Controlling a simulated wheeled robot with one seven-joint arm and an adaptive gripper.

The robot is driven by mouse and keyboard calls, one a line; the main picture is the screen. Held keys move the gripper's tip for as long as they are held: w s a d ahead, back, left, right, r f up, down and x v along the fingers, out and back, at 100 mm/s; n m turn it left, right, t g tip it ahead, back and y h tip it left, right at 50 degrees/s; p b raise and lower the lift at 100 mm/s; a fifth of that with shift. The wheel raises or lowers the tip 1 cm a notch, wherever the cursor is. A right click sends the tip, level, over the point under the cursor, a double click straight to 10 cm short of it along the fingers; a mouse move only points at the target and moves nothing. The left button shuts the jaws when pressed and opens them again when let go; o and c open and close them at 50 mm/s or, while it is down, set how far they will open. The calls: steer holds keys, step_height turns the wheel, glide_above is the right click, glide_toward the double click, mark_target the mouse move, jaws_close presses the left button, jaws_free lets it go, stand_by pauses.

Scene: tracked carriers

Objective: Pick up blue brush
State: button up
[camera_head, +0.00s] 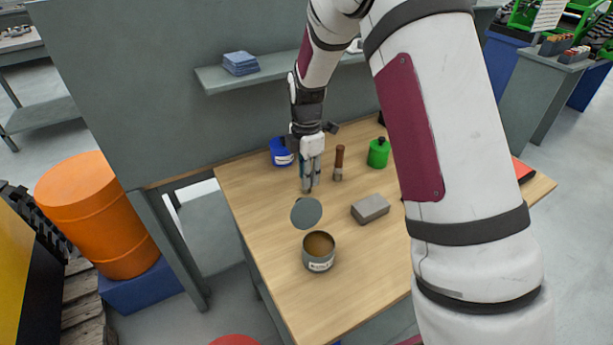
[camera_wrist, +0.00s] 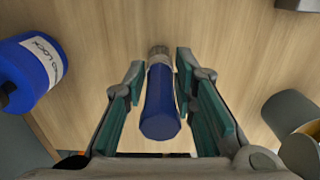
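In the wrist view, the blue brush (camera_wrist: 160,105) shows its blue handle and a metal collar at the far end; its bristles cannot be made out. My gripper (camera_wrist: 160,66) is open, with one finger on each side of the brush. A gap shows between the handle and each finger. In the head view, my gripper (camera_head: 309,188) points down at the wooden table (camera_head: 275,290), low over its back left part. The brush is mostly hidden there by the fingers.
A blue bottle (camera_head: 280,152) stands left of my gripper, also in the wrist view (camera_wrist: 28,75). A brown-handled brush (camera_head: 339,163) and green bottle (camera_head: 378,153) stand to the right. In front are a grey disc (camera_head: 306,213), open tin (camera_head: 318,252) and grey block (camera_head: 370,209).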

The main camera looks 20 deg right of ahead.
jaws_close()
steer(key=shift+r, duration=0.45)
step_height(320, 180, up, 3)
steer(key=shift+s+f, duration=0.1)
steer(key=s+d+r, duration=0.1)
steer(key=s+d, duration=0.3)
steer(key=s, duration=1.1)
steer(key=shift+d+r, duration=0.15)
steer(key=shift+s, duration=0.1)
stand_by(0.6)
